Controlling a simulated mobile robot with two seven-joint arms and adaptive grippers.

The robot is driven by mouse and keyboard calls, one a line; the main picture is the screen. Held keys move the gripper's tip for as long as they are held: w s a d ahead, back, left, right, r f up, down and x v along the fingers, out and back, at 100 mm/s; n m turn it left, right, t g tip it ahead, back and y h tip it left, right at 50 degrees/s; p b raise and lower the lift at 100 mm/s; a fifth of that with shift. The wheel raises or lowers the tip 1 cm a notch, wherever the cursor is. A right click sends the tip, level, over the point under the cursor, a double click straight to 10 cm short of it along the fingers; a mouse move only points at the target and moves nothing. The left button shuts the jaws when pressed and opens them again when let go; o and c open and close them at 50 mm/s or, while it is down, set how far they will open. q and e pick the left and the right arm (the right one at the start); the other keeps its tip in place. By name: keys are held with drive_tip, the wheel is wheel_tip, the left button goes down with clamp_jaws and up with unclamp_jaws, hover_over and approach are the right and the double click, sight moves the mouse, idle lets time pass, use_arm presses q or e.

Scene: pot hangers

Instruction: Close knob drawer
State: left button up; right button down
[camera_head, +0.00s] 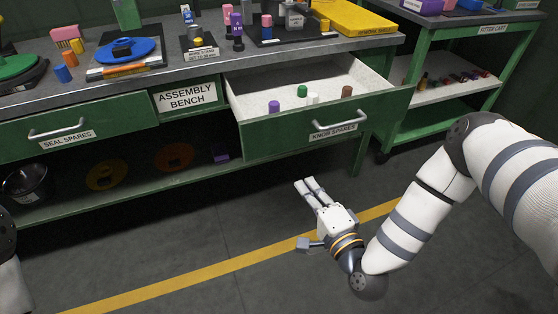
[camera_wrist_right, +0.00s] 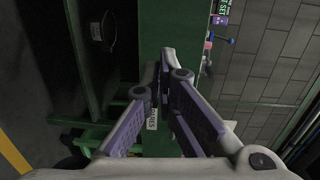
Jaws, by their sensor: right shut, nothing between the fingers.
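The knob drawer (camera_head: 265,138) is pulled well out of the bench, with a green front, a bar handle and a label reading "KNOB SPARES". Several small knobs, among them purple, green, white and brown ones, stand inside it. My right gripper (camera_head: 312,186) is below and in front of the drawer front, apart from it in the head view, with its fingers shut and empty. In the right wrist view my right gripper (camera_wrist_right: 167,62) is in front of a green panel with a partly hidden label. My left gripper is out of view.
The seal drawer (camera_head: 100,124), labelled "SEAL SPARES", is shut at the left. The benchtop (camera_head: 215,68) above holds several parts and trays. A green cart (camera_head: 425,50) stands to the right. A black bucket (camera_head: 26,182) is on the lower shelf. The floor in front is clear.

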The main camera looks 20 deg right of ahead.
sight(283, 136)
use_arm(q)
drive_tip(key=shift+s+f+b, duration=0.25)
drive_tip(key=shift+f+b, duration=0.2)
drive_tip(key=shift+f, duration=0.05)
use_arm(e)
drive_tip(key=shift+m+t+h, duration=0.3)
drive_tip(key=shift+m, duration=0.1)
drive_tip(key=w, duration=1)
drive_tip(key=w+r, duration=0.1)
drive_tip(key=w, duration=0.4)
drive_tip(key=shift+d, duration=0.3)
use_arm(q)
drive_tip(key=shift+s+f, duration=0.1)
use_arm(e)
drive_tip(key=shift+w, duration=0.1)
